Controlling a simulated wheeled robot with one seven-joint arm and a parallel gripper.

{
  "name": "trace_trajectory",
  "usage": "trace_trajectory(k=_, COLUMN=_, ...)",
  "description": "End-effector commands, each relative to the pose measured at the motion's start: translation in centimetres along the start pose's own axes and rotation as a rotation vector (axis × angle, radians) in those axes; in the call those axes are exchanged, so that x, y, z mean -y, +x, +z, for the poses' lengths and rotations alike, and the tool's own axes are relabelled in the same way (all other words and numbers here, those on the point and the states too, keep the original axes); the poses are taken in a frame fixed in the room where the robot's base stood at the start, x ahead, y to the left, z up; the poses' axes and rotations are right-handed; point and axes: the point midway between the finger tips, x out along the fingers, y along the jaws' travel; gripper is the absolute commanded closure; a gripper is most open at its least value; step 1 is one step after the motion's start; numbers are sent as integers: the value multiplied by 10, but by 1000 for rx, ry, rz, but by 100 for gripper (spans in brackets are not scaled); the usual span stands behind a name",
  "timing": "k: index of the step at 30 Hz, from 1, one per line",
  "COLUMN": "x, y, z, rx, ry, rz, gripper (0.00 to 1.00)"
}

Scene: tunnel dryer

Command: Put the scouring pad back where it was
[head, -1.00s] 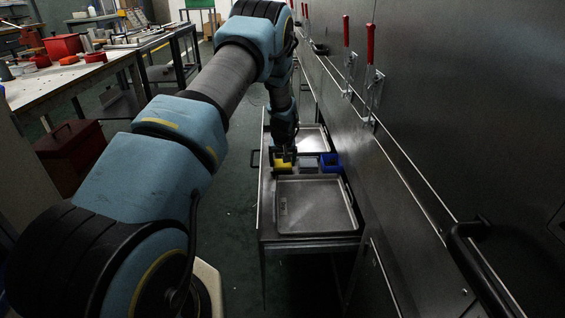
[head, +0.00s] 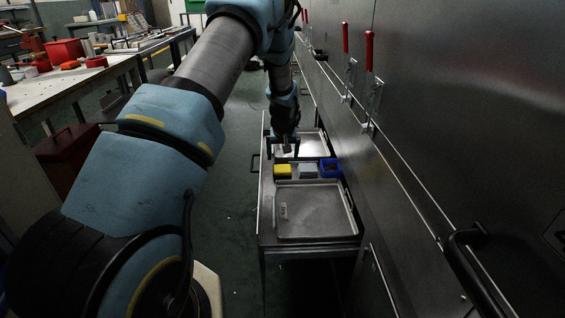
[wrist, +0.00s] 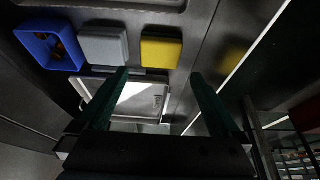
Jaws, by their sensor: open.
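A yellow block (head: 282,171) and a grey block (head: 308,171) lie side by side on the trolley, between its two trays; I cannot tell by looks which is the scouring pad. They also show in the wrist view, yellow (wrist: 161,47) and grey (wrist: 103,45), apart from each other. My gripper (head: 284,146) is open and empty, raised above the trolley just beyond the yellow block. In the wrist view its two fingers (wrist: 160,75) are spread with nothing between them.
A blue bin (head: 330,162) stands right of the grey block, with small brownish things inside. A near tray (head: 315,233) and a far tray (wrist: 158,118) lie on the trolley. The dark dryer wall (head: 430,120) with red-handled clamps runs close along the right.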

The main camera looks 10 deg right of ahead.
Motion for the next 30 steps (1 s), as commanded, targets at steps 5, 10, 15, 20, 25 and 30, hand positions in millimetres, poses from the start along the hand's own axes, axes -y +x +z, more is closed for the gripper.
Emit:
trace_trajectory(k=5, x=0, y=-30, z=-1, rx=-1, ry=-2, rz=0, gripper=0)
trace_trajectory(k=10, x=0, y=-42, z=0, rx=-1, ry=-1, rz=0, gripper=0)
trace_trajectory(k=15, x=7, y=-49, z=1, rx=4, ry=-6, rz=-2, gripper=0)
trace_trajectory(k=20, x=52, y=-92, z=16, rx=39, ry=-35, rz=-14, gripper=0)
trace_trajectory(k=25, x=124, y=-169, z=69, rx=112, ry=-69, rz=-24, gripper=0)
trace_trajectory(k=30, x=173, y=-237, z=146, rx=181, ry=-83, rz=-25, gripper=0)
